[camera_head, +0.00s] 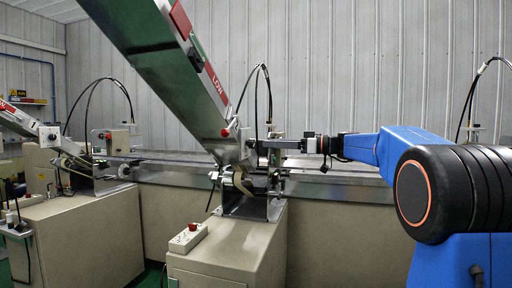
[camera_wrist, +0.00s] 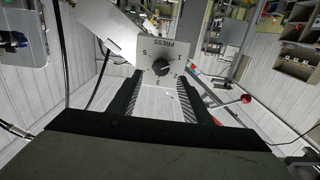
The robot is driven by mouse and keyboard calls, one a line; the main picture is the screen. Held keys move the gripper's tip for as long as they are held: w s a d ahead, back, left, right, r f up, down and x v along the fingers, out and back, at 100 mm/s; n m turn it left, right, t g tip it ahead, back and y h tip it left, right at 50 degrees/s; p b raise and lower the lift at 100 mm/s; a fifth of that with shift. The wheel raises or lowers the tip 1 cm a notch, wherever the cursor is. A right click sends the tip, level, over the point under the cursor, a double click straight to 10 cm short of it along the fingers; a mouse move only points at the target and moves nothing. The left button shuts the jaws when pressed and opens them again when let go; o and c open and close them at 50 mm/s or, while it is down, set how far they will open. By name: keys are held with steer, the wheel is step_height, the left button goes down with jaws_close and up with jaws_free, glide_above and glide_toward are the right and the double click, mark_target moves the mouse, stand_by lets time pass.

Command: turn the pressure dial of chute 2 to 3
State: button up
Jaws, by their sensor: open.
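In the wrist view a pale plate marked PRESS (camera_wrist: 148,50) carries a small dark round dial (camera_wrist: 160,68) with numbers around it. 1, 2 and 5 are readable; the mark near the bottom is small and partly unclear. I cannot tell where the dial's pointer sits. My gripper (camera_wrist: 161,80) is open, with one ribbed finger on each side of the dial; contact is not visible. In the head view my gripper (camera_head: 262,145) is at the foot of the large green and metal chute (camera_head: 165,65). The dial is not distinguishable there.
A second chute station (camera_head: 60,140) stands at the left. A beige cabinet (camera_head: 235,245) with a red-button box (camera_head: 188,238) stands below my gripper. A long metal conveyor edge (camera_head: 340,180) runs behind. A red knob on a lever (camera_wrist: 246,98) is right of my fingers.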

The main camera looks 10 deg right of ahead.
mark_target(254, 143)
steer(key=shift+x, duration=3.2)
steer(key=shift+c, duration=0.5)
steer(key=c, duration=0.9)
